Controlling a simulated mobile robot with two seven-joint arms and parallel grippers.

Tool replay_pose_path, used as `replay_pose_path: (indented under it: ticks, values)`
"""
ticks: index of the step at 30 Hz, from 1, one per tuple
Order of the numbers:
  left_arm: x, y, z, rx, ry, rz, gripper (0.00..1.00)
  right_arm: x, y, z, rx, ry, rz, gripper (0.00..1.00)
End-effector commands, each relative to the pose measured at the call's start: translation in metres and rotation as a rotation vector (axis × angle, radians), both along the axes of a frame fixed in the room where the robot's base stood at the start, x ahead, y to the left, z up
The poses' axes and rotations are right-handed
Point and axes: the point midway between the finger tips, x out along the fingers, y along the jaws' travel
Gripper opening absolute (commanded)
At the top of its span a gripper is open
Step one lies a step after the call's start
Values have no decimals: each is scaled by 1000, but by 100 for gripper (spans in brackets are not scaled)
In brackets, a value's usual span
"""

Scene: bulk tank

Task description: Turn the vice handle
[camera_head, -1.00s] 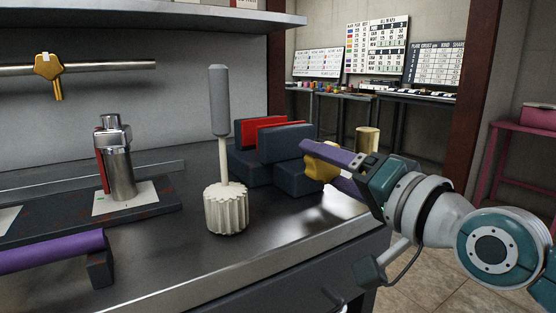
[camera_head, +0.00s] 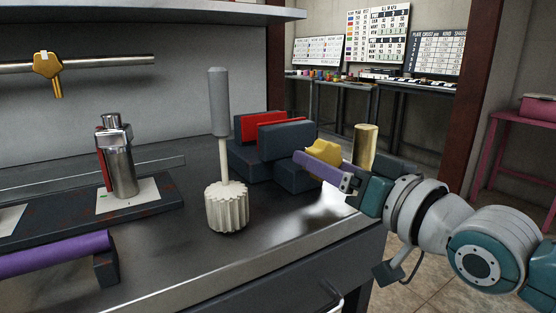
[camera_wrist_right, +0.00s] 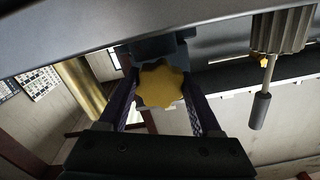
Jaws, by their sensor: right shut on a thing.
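The vice (camera_head: 289,142) is a group of dark blue-grey blocks with red jaw faces, on the right part of the metal bench. Its handle is a yellow lobed knob (camera_head: 324,151) at the right end of the vice. In the right wrist view the knob (camera_wrist_right: 162,86) sits between the two purple fingers, in front of a dark block. My right gripper (camera_head: 318,163) is shut on the knob, reaching in from the right. One finger lies across the knob's near side in the head view and hides part of it.
A pale fluted tool with a grey handle (camera_head: 219,102) stands left of the vice. A brass cylinder (camera_head: 366,146) stands behind my gripper. The bench front is clear.

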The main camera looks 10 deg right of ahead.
Motion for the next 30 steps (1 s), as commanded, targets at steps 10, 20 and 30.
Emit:
replay_pose_path:
  ticks: [10, 20, 30]
  values:
    - [0, 0, 0, 0, 0, 0, 50, 0, 0, 1, -8, -5, 0, 10]
    - [0, 0, 0, 0, 0, 0, 50, 0, 0, 1, -6, -4, 1, 92]
    - [0, 0, 2, 0, 0, 0, 50, -3, -1, 0, -7, -2, 0, 96]
